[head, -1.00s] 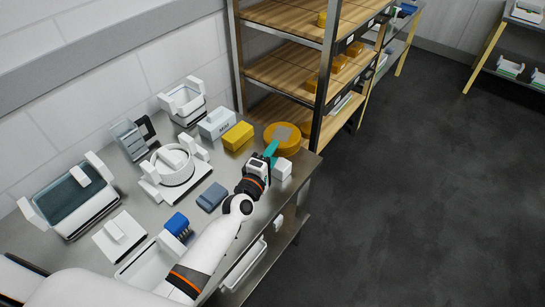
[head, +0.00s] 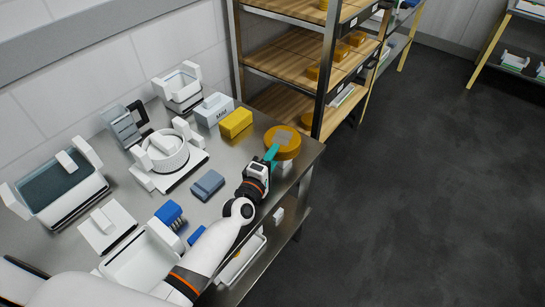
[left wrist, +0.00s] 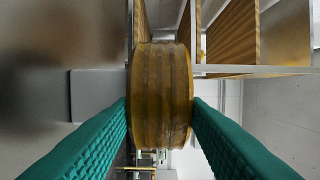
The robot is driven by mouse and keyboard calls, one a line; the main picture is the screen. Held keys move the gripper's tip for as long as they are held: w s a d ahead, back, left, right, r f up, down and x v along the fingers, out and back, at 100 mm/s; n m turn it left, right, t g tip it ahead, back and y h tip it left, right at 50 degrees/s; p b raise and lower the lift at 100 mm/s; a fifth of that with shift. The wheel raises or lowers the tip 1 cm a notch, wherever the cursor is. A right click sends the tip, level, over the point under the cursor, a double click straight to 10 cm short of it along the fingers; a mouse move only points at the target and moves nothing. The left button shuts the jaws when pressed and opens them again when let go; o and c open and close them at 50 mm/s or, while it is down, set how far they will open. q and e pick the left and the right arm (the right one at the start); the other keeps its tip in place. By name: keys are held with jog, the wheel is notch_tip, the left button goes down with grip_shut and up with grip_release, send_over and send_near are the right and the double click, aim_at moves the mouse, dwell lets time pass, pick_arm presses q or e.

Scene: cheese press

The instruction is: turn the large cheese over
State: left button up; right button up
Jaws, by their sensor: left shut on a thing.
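The large cheese (head: 288,151) is a round orange-yellow wheel with a grey patch on its upper face. It is at the right end of the steel table in the head view, lying roughly flat. My left gripper (head: 271,153) is shut on its near rim. In the left wrist view the cheese's brown, ridged side (left wrist: 160,95) sits between the two teal fingers (left wrist: 160,118), one on each flat face. I cannot tell whether the cheese touches the table. My right gripper is not in view.
A yellow block (head: 236,123) and a white-grey box marked Mini (head: 214,110) stand left of the cheese. A white box (head: 287,167) is partly hidden below it. A wooden shelf rack (head: 290,65) rises close behind. A grey-blue block (head: 208,184) lies left of my gripper.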

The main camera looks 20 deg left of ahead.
pick_arm(q)
jog(key=shift+f, duration=0.25)
dwell(0.7)
jog(key=o, duration=1.2)
jog(key=shift+f, duration=0.15)
jog(key=shift+s+a, duration=0.15)
jog(key=shift+s, duration=0.65)
jog(key=shift+s+a, duration=0.1)
jog(key=shift+s, duration=0.65)
jog(key=shift+s+a+p, duration=0.25)
jog(key=shift+s+p, duration=0.1)
jog(key=shift+s, duration=1.15)
jog(key=shift+s+a+p, duration=0.2)
jog(key=shift+s+p, duration=0.15)
jog(key=shift+s, duration=1.1)
